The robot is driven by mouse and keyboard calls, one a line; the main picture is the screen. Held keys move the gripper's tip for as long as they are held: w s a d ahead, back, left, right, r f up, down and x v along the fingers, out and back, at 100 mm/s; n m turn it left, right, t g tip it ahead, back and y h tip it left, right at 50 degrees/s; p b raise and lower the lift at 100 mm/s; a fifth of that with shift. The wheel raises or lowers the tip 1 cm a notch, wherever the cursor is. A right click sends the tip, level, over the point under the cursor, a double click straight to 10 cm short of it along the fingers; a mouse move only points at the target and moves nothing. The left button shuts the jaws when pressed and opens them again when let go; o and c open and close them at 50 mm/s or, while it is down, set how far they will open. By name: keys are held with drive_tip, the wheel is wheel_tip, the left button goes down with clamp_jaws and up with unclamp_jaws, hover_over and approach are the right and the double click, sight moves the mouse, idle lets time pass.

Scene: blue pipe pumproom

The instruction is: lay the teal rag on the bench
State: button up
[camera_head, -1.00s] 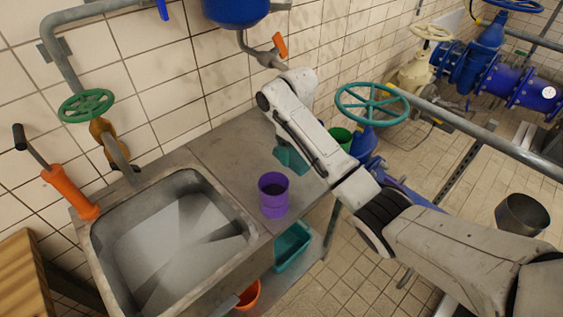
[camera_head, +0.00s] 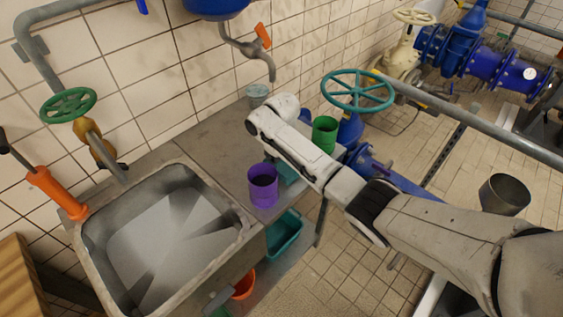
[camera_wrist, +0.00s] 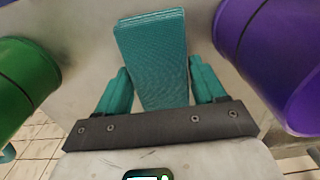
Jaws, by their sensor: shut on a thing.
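The teal rag (camera_wrist: 153,62) is a folded, ribbed strip between the teal fingers of my gripper (camera_wrist: 158,85) in the wrist view. My gripper is shut on it, and its far end sticks out beyond the fingertips. In the head view a bit of teal (camera_head: 288,173) shows under my arm, beside the purple mug; the arm hides most of the gripper. The bench (camera_head: 205,142) is a grey metal top right of the sink, and its surface (camera_wrist: 88,45) also lies behind the rag in the wrist view. I cannot tell whether rag and bench touch.
A purple mug (camera_head: 263,188) and a green mug (camera_head: 325,134) stand on either side of my gripper. A grey cup (camera_head: 257,96) stands at the back by the wall. The sink (camera_head: 165,240) is at left. A teal crate (camera_head: 284,236) and orange bucket (camera_head: 243,284) are below.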

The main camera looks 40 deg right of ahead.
sight(281, 164)
drive_tip(key=shift+f, duration=0.15)
drive_tip(key=o, duration=1)
drive_tip(key=shift+o, duration=0.2)
wheel_tip(281, 164, up, 12)
drive_tip(key=shift+r+b, duration=0.2)
drive_tip(key=shift+b, duration=0.25)
